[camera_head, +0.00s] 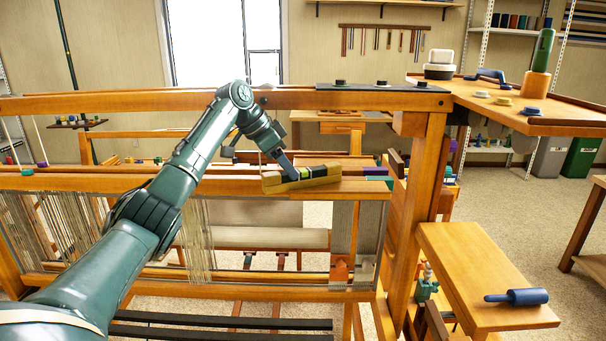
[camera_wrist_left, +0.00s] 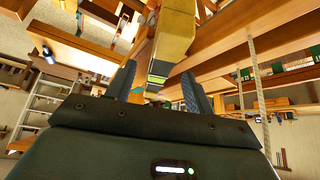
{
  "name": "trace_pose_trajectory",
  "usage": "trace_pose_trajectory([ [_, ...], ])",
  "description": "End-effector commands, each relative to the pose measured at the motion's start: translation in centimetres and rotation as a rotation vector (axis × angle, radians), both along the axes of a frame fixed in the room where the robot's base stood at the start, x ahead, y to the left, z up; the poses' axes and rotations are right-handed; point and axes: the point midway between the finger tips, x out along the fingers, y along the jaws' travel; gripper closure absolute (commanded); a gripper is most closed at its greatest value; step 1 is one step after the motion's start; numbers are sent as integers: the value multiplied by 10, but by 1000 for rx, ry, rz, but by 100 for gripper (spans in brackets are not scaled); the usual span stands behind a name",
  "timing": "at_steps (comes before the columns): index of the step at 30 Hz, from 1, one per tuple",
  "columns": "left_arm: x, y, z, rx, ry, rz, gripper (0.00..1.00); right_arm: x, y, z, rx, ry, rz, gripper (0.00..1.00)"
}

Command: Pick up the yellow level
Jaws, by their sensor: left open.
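The yellow level (camera_head: 322,181) is a short bar with a dark, greenish upper part in the head view. It lies on the right part of the loom's front wooden beam. My left gripper (camera_head: 291,170) reaches it from the upper left, its fingers overlapping the level in this view. In the left wrist view the yellow level (camera_wrist_left: 176,35) comes down from the top, with its near end by the gap between the two open fingers of my left gripper (camera_wrist_left: 160,88). I cannot tell whether the fingers touch it. My right gripper does not show.
The loom's upper beam (camera_head: 390,100) and right post (camera_head: 420,185) stand close to my arm. Vertical threads (camera_head: 60,230) hang below the front beam. A teal block (camera_head: 378,179) lies right of the level. A bench (camera_head: 470,270) at right holds a blue-handled tool (camera_head: 517,297).

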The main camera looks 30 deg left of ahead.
Motion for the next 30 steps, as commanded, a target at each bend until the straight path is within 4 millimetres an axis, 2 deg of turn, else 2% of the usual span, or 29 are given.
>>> trace_pose_trajectory([
  [7, 26, -20, 3, -1, 1, -2, 47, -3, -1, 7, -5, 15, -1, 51],
  [9, 30, -22, -10, 1, 6, 1, 47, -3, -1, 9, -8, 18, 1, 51],
  [15, 37, -27, -25, 0, 1, 1, 47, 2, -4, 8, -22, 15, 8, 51],
  [21, 38, -27, -27, 0, 0, 1, 47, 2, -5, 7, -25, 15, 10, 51],
  [30, 37, -27, -26, 0, 0, 1, 71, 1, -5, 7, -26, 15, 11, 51],
])
